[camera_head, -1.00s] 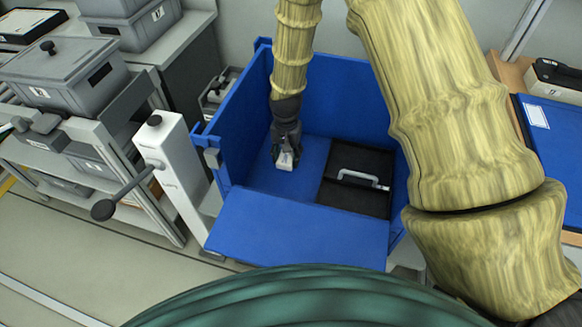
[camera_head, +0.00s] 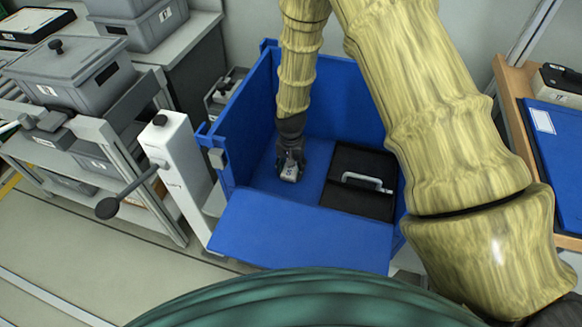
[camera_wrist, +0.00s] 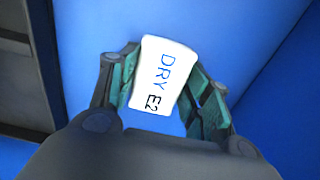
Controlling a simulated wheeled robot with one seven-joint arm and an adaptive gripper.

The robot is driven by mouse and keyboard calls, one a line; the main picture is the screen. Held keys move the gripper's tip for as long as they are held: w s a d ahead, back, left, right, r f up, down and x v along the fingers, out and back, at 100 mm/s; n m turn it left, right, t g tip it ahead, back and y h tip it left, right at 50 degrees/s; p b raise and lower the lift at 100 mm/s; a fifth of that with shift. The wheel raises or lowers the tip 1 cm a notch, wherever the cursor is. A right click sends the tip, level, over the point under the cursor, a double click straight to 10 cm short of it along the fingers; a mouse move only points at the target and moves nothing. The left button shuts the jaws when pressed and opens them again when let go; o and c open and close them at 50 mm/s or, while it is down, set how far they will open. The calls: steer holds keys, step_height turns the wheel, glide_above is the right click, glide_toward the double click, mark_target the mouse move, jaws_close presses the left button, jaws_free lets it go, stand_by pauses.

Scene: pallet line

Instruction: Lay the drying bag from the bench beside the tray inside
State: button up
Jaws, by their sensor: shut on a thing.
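My gripper (camera_head: 289,168) is inside the blue box (camera_head: 300,232), over the floor to the left of the black tray (camera_head: 352,201). It is shut on a small white drying bag (camera_wrist: 160,76) printed "DRY E2", which also shows small between the fingers in the head view (camera_head: 289,174). In the wrist view the bag sits between both fingers with the blue floor behind it. Whether it touches the floor I cannot tell. The tray, with a grey handle on top, fills the right part of the box.
The box's front flap is folded down, and its back and side walls stand up. A white post with a black-knobbed lever (camera_head: 172,165) stands left of the box. Grey lidded bins (camera_head: 70,68) stand on the left bench. A bench with a blue panel (camera_head: 556,150) is at right.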

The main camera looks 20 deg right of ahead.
steer(key=o, duration=1)
steer(key=shift+r, duration=0.1)
step_height(320, 180, up, 12)
